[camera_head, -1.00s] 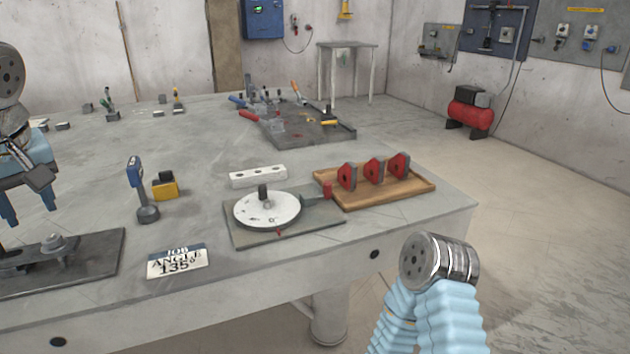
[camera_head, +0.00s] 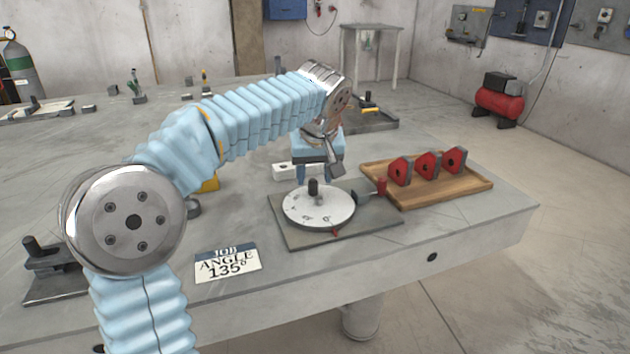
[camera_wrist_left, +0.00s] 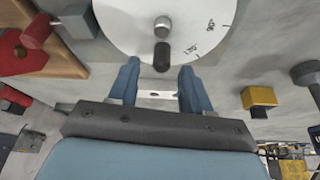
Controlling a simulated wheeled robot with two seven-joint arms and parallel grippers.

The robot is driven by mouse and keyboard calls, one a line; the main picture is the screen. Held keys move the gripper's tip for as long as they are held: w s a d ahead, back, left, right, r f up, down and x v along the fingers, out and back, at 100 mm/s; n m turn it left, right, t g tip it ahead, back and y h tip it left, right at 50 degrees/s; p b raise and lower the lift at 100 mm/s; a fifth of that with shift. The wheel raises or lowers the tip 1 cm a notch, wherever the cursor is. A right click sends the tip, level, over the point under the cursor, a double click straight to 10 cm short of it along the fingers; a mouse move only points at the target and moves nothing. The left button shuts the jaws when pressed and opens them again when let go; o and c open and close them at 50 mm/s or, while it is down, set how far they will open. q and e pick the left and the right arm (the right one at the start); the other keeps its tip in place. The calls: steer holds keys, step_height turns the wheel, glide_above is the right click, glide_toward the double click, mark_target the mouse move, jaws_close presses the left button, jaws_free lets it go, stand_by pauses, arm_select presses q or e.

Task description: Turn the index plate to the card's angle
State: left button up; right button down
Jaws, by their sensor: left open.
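The white round index plate (camera_head: 318,212) lies on a grey base (camera_head: 292,236) near the table's front edge. A dark upright peg (camera_head: 313,187) stands on the plate. In the left wrist view the plate (camera_wrist_left: 130,25) shows marks at its edge, and the dark peg (camera_wrist_left: 162,56) lies just beyond the gap between the fingers. My left gripper (camera_head: 314,178) is open, behind and above the peg, fingers pointing down; it also shows in the left wrist view (camera_wrist_left: 159,80). The job card (camera_head: 228,263) reads angle 135°. My right gripper is out of view.
A wooden tray (camera_head: 455,192) with red-faced blocks (camera_head: 427,165) stands right of the base. A white block with holes (camera_head: 286,171) lies behind the plate. A yellow block (camera_wrist_left: 258,97) and a dark fixture (camera_head: 55,265) are nearby. The table's front right is clear.

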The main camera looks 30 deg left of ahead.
mark_target(314, 180)
arm_select(q)
steer(key=shift+x, duration=1.5)
steer(key=shift+a, duration=0.1)
jaws_close()
